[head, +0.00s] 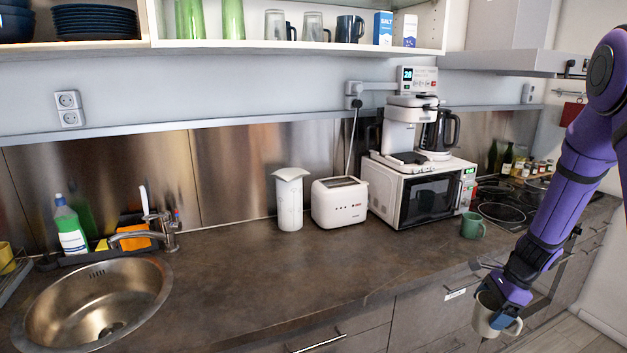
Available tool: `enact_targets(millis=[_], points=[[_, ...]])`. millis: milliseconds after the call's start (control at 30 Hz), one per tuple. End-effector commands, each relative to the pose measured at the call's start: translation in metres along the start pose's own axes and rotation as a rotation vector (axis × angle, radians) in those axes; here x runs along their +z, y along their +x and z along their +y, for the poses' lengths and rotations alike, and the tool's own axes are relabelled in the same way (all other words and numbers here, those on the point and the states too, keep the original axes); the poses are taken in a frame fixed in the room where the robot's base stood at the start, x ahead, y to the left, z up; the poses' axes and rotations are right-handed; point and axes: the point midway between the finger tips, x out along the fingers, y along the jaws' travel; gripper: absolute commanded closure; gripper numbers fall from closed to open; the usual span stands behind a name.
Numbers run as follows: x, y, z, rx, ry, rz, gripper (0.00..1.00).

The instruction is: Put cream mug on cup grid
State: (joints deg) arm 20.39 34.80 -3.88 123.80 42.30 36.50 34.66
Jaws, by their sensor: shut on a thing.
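The cream mug (484,318) is at the lower right, in front of the counter's front edge, with its handle to the right. My gripper (497,301) is shut on the mug near its rim, holding it in the air over the floor. The fingers partly hide the mug's top. I cannot clearly make out a cup grid; a dark flat piece (408,158) lies on the white coffee maker's base, but I cannot tell whether it is the grid.
A green mug (473,226) stands on the counter beside the microwave (424,194). A toaster (339,202) and white canister (289,200) stand to the left. The counter's middle (240,275) is clear.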

Motion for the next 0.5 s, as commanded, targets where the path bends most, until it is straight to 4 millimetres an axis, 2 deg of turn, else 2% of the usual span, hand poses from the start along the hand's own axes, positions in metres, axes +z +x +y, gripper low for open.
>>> enact_targets(millis=[267, 500], points=[[0.034, 0.034, -0.019, 0.188, -0.452, 0.0, 0.5], [0.075, 0.078, -0.038, 0.448, -1.079, 0.0, 0.5]])
